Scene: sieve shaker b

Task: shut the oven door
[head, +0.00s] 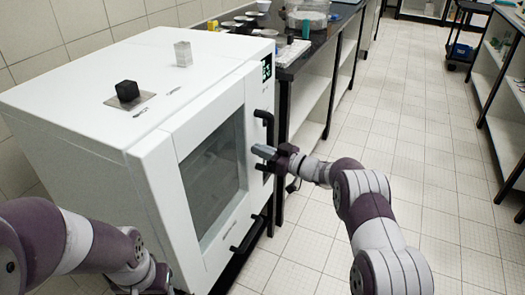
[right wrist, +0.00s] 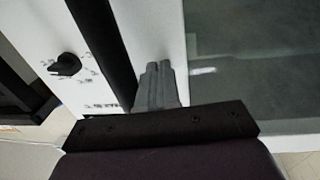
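The white oven (head: 95,75) stands at the left in the head view. Its door (head: 235,100) has a dark glass window (head: 212,170). The door sits close to the oven's front; I cannot tell whether it is fully flush. My right gripper (head: 265,152) is at the door's right side, beside the black upright handle (head: 264,120), and hides part of it. In the right wrist view its fingers (right wrist: 158,85) are together, with nothing seen between them, over the white door frame beside the black bar (right wrist: 102,45). My left gripper (head: 155,280) is low at the bottom edge, its fingers unclear.
A black knob (right wrist: 66,65) is on the panel beside the bar. A second black handle (head: 249,234) is low on the oven front. A black block (head: 127,91) and a clear block (head: 183,53) are on top.

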